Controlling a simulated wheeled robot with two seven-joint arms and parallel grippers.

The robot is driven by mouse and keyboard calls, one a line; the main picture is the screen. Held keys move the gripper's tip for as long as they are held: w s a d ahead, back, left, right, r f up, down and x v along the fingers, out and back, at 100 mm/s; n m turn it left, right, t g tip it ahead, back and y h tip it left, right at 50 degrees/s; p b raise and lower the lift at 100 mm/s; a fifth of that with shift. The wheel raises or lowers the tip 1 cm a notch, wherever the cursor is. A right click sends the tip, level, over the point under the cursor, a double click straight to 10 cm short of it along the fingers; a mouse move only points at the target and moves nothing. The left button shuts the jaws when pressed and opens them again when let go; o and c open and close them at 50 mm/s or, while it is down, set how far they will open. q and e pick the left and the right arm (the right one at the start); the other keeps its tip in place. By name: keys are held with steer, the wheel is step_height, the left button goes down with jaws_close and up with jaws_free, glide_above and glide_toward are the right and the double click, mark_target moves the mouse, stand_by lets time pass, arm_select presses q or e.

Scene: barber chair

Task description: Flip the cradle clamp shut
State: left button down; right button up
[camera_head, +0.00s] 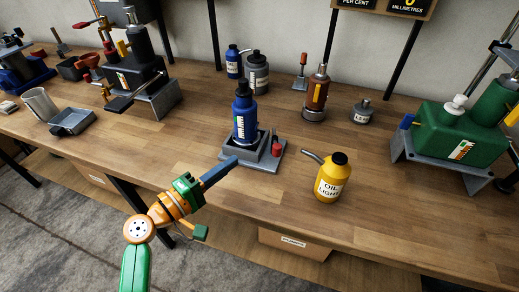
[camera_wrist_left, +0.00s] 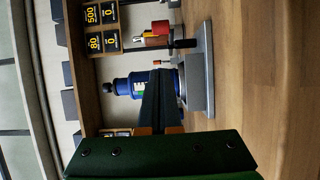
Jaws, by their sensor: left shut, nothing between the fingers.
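A blue bottle (camera_head: 243,120) with a dark cap stands upright in a grey cradle (camera_head: 278,166) on the bench. The clamp (camera_head: 276,148) has a red handle standing up at the cradle's right side. My left gripper (camera_head: 233,162) is shut and empty, its fingertips at the cradle's front left, on the side away from the handle; I cannot tell whether they touch it. In the left wrist view, turned sideways, the shut fingers (camera_wrist_left: 161,76) partly hide the bottle (camera_wrist_left: 122,86) and cradle (camera_wrist_left: 209,70). A red part (camera_wrist_left: 160,27) shows above them. My right gripper is out of view.
A yellow oil can (camera_head: 332,180) stands right of the cradle. An amber bottle (camera_head: 316,95) and grey canister (camera_head: 257,74) stand behind. A green tank (camera_head: 455,135) is at the right, a black-grey device (camera_head: 150,85) at the left.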

arm_select(q)
steer(key=w+d, duration=0.1)
steer(key=d, duration=0.1)
steer(key=w+d+p, duration=0.1)
steer(key=d, duration=0.1)
steer(key=w+d+p, duration=0.1)
steer(key=d, duration=0.1)
steer(key=shift+w+d+r, duration=0.15)
steer(key=shift+w+d, duration=0.1)
steer(key=shift+w, duration=0.05)
steer(key=shift+d, duration=0.5)
steer(key=shift+a, duration=0.15)
